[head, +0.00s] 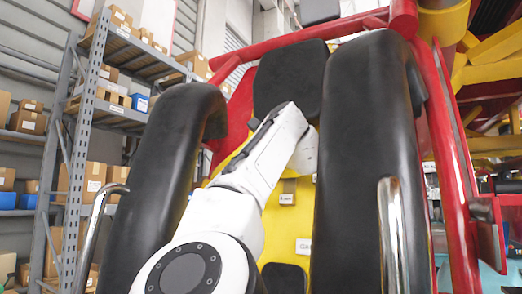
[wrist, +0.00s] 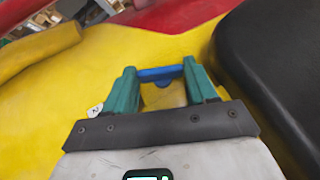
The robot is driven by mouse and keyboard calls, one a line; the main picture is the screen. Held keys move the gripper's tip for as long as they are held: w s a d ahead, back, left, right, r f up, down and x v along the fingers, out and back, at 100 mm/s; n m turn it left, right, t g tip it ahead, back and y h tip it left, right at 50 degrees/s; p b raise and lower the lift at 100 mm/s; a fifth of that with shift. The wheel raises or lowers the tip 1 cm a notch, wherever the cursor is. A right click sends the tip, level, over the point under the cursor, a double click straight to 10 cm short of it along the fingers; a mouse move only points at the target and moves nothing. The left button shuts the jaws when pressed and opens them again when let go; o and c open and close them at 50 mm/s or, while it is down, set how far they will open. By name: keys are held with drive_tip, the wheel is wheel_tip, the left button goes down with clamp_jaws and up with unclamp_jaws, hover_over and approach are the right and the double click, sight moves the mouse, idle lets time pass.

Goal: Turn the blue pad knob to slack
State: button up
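The blue pad knob (wrist: 160,75) shows in the wrist view as a blue bar with a small rounded tab below it, against a yellow surface (wrist: 165,110). My gripper (wrist: 160,73) has two teal fingers standing apart, one at each end of the bar. I see no gap between bar and fingertips, but cannot tell whether they press on it or the bar runs on behind them. In the head view my white arm reaches up between two black pads, and its gripper and the knob are hidden.
Tall black pads (head: 172,150) and (head: 365,150) flank my arm closely, with metal grab bars beside them. A black pad (wrist: 275,70) lies right of my gripper in the wrist view. Shelves with boxes (head: 95,180) stand left, red and yellow framework right.

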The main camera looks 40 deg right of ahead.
drive_tip(key=shift+o, duration=0.7)
drive_tip(key=shift+a, duration=0.1)
drive_tip(key=shift+f, duration=0.1)
